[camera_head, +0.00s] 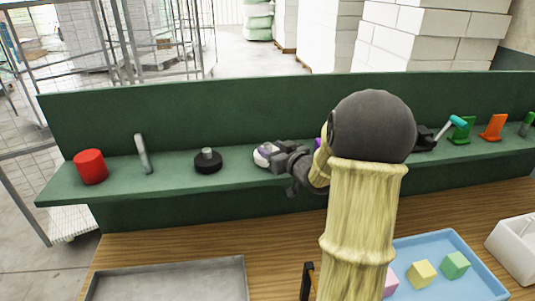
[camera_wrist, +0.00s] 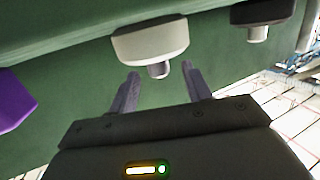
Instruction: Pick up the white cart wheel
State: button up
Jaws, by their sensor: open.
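The white cart wheel (camera_head: 262,154) stands on the green shelf, largely covered by my gripper in the head view. In the wrist view the white wheel (camera_wrist: 150,42) is a thick pale disc with a short grey stub. My gripper (camera_wrist: 160,82) is open, with one finger to each side of the stub in the picture. The fingertips appear close to the wheel, and nothing is held between them. In the head view my gripper (camera_head: 275,158) reaches in from the right of the wheel. Whether the fingers touch the wheel cannot be told.
A black wheel (camera_head: 208,163) with a grey stub stands left of the white one, then a grey handle (camera_head: 142,153) and a red cylinder (camera_head: 90,167). A purple object (camera_wrist: 14,102) stands on the other side. Below are a metal tray (camera_head: 170,284) and a blue tray (camera_head: 432,242).

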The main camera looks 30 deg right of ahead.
aim_at(270, 147)
jog(key=w, duration=0.2)
jog(key=w+p, duration=0.1)
jog(key=shift+w+a+f, duration=0.1)
jog(key=shift+w+f, duration=0.05)
jog(key=shift+f, duration=0.15)
jog(key=shift+c, duration=0.4)
grip_shut()
